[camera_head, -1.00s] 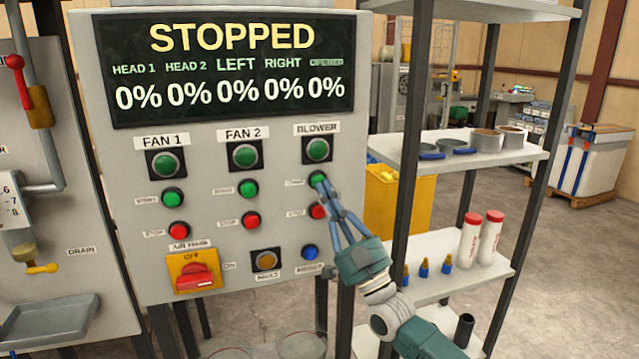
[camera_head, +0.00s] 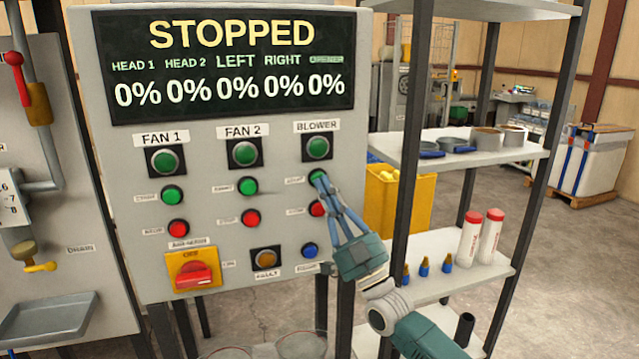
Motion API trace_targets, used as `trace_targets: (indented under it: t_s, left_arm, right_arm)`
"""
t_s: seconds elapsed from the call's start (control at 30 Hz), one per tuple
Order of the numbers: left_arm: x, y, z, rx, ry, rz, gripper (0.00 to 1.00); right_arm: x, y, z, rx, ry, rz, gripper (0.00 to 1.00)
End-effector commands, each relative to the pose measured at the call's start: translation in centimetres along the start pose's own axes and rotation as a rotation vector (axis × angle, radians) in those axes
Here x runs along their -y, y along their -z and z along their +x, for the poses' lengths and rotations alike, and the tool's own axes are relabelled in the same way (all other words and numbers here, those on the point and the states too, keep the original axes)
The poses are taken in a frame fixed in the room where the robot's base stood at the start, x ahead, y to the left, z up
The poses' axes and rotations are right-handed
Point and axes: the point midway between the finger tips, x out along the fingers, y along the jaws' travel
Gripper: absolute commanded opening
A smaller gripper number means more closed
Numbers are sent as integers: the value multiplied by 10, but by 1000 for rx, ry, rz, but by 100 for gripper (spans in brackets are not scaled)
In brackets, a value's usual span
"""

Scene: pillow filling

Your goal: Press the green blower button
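The grey control panel (camera_head: 130,230) fills the centre of the head view, its display (camera_head: 232,65) reading STOPPED with 0% values. In the BLOWER column, a large round green lamp or button (camera_head: 317,148) sits under the label. Below it is the small green blower button (camera_head: 316,177), then a red one (camera_head: 317,208). My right gripper (camera_head: 320,178) reaches up from the lower right, its blue fingers close together with the tips at the small green blower button. Whether the tips touch or press it I cannot tell. My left gripper is not in view.
FAN 1 and FAN 2 columns hold more green and red buttons. A red rotary switch (camera_head: 194,275) and a blue button (camera_head: 310,251) sit low on the panel. A shelf rack (camera_head: 455,149) with pans and red-capped bottles stands close right of my arm.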

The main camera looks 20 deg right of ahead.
Motion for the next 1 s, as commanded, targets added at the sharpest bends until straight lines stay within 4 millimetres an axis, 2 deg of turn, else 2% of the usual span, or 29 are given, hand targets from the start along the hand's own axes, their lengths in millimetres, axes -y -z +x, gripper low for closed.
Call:
trace_targets:
  t_s: [1.0]
  left_arm:
    - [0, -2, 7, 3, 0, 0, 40]
  right_arm:
    - [-2, -6, 6, 0, 0, -1, 0]
